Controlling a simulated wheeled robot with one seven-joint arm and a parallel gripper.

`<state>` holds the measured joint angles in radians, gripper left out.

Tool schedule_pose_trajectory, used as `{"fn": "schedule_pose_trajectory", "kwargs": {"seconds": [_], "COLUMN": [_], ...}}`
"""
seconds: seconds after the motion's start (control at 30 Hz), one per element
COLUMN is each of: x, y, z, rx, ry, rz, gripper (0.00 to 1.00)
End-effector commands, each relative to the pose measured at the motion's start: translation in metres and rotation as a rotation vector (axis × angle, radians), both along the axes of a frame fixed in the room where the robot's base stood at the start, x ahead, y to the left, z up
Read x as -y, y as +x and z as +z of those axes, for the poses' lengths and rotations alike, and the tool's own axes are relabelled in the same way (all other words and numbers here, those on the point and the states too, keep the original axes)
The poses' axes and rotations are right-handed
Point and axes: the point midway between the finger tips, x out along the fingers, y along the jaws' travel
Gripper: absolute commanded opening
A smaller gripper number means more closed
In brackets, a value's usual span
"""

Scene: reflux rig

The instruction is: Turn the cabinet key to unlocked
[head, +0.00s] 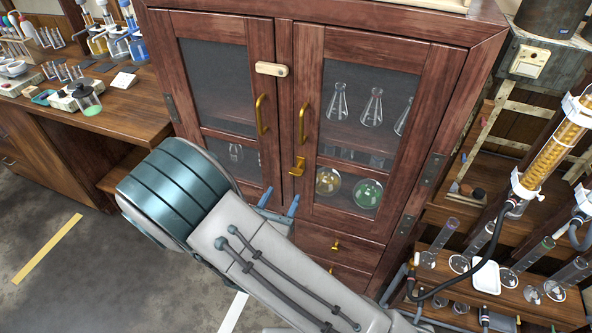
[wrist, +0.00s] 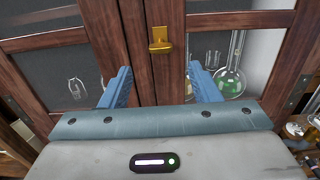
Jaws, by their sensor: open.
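The wooden cabinet (head: 288,228) has two glass doors, both shut. The brass key (head: 298,167) sits on the right door near the middle seam, below the brass handles. It also shows in the wrist view (wrist: 160,40), upright with a wider lower part, between and beyond my fingers. My gripper (head: 279,202) is in front of the doors, below the key in the head view. Its two blue fingers also show in the wrist view (wrist: 164,84), spread apart with nothing between them. The fingers appear apart from the key.
A pale latch plate (head: 271,69) spans the top of the doors. Two brass handles (head: 262,116) (head: 303,122) stick out above the key. Flasks (head: 371,107) stand behind the right glass. A wooden bench (head: 120,108) is at left; a glassware rack (head: 470,262) is at right.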

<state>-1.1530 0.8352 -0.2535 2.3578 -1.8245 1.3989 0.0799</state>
Motion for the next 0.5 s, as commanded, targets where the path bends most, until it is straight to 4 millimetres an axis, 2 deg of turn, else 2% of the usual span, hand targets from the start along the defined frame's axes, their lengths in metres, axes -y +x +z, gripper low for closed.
{"fn": "schedule_pose_trajectory", "kwargs": {"seconds": [0.1,0.3,0.5], "x": [0.011,0.024,0.033], "y": [0.026,0.064,0.09], "z": [0.001,0.001,0.001], "rx": [0.001,0.001,-0.001], "ry": [-0.001,0.001,0.001], "rz": [-0.005,-0.005,-0.003], "gripper": [0.56,0.56,0.56]}}
